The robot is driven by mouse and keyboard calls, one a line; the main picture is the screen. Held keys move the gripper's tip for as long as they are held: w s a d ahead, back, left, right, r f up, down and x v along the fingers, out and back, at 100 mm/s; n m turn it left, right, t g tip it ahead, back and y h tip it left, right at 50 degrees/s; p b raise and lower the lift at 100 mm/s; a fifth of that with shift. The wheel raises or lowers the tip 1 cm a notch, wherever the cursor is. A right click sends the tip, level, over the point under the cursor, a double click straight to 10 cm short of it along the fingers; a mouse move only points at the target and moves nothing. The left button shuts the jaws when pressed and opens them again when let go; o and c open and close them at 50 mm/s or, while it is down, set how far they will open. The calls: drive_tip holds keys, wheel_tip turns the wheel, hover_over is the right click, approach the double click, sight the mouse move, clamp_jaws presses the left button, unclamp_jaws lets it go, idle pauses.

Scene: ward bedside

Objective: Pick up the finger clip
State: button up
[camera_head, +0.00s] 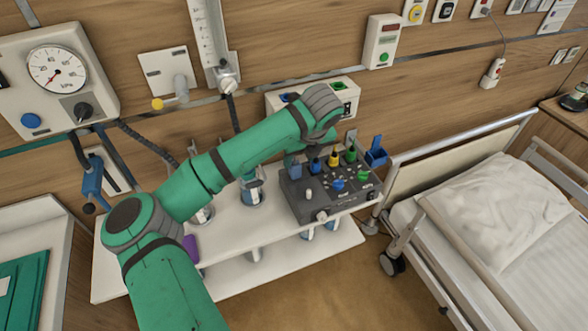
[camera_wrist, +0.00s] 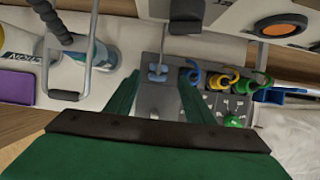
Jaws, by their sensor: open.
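My gripper (camera_wrist: 158,76) shows in the wrist view with its two green fingers apart and nothing held between them. A small grey-blue piece, which looks like the finger clip (camera_wrist: 158,70), lies in line with the gap between the fingertips, at the left part of a dark grey device (camera_wrist: 150,100). I cannot tell how far the fingers are from it. In the head view a similar grey-blue piece (camera_head: 294,168) stands at the left end of the device (camera_head: 310,206). My gripper is hidden by my arm there.
Blue, yellow and green connectors (camera_wrist: 222,78) stand on the device close to the right finger. A blue holder (camera_head: 376,152) is at its right end. Bottles and a purple box (camera_head: 191,248) share the white shelf (camera_head: 225,240). A bed (camera_head: 490,215) stands at the right.

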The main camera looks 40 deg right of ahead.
sight(295, 164)
drive_tip(key=x, duration=0.5)
drive_tip(key=shift+w+a+f, duration=0.15)
drive_tip(key=shift+w+f, duration=0.15)
drive_tip(key=c, duration=1.1)
